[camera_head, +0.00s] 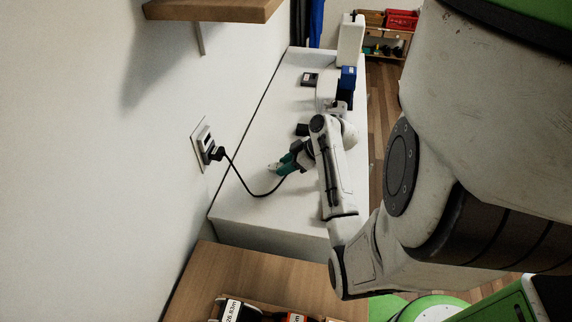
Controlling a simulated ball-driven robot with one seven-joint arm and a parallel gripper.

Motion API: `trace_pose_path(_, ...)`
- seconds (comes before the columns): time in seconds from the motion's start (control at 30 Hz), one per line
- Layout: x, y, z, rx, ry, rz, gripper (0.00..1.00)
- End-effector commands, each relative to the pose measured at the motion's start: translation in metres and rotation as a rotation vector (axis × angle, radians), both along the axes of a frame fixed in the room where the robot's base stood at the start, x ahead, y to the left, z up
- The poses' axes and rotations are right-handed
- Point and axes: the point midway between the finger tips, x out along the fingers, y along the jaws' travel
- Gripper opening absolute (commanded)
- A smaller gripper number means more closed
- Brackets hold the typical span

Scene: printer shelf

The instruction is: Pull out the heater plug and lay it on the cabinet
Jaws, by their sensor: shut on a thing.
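My gripper (282,165) has teal fingers and is low over the white cabinet top (245,200). It is shut on a small pale thing (273,168) at its fingertips, which looks like a plug, though the fingers hide most of it. A black plug (216,153) sits in the wall outlet (204,140) at the left. A black cable (240,180) hangs from it in a loop across the cabinet and ends out of sight by my gripper. I cannot tell whether the cable joins the held thing.
A small dark box (302,129), a flat dark device (310,79) and a blue-and-white device (347,85) stand farther back on the cabinet. A wooden shelf (215,10) juts from the wall above. A wooden surface (240,275) is in front. The cabinet's front left is mostly clear.

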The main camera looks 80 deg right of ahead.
Motion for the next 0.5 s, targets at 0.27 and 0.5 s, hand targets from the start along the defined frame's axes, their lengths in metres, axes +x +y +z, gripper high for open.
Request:
trace_pose_path(0.27, -0.0001, 0.0, -0.0059, 0.0, 0.0, 0.0, 0.0)
trace_pose_path(0.5, 0.0001, 0.0001, -0.0103, 0.0, 0.0, 0.0, 0.0)
